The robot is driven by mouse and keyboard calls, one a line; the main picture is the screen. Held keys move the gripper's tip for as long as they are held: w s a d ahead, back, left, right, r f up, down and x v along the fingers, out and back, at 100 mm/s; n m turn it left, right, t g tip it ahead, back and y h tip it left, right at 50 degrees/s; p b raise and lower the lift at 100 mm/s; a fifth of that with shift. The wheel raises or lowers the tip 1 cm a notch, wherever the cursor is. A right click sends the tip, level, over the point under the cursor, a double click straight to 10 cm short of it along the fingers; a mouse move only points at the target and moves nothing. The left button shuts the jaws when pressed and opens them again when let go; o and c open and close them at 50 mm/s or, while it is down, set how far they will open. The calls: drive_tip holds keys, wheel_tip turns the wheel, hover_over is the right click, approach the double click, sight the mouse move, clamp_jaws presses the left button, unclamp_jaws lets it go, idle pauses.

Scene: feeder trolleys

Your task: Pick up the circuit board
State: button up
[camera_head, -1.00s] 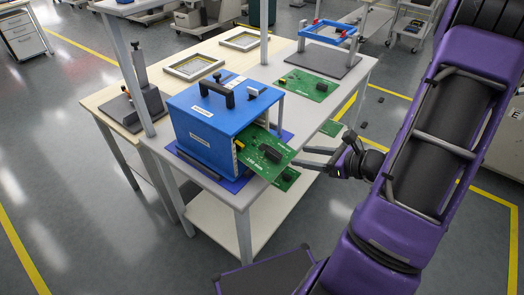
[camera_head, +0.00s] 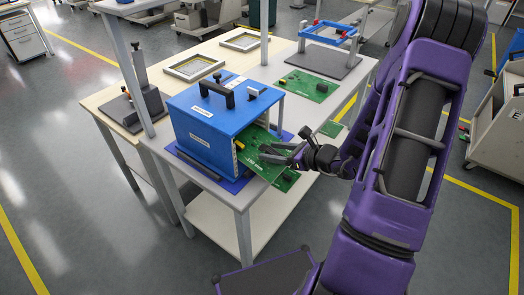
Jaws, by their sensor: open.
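A green circuit board (camera_head: 268,173) sticks out of the right side of a blue box (camera_head: 205,135) on the table, slanting down past the table edge. Its inner end is hidden in the box. My gripper (camera_head: 266,153) is open, its dark fingers over the outer part of this board. I cannot tell whether the fingers touch it or lie on either side of it. Another green circuit board (camera_head: 308,86) lies flat on the table behind the box.
The box has a black top handle (camera_head: 216,90) and stands on a blue mat (camera_head: 233,186). A blue frame on posts (camera_head: 328,33) stands at the back right. Pale frames (camera_head: 193,67) lie at the back left. A table post (camera_head: 130,75) rises left of the box.

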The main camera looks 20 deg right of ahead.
clamp_jaws()
drive_tip(key=shift+r, duration=0.1)
idle(0.5)
drive_tip(key=s+d, duration=1)
drive_tip(key=s, duration=0.5)
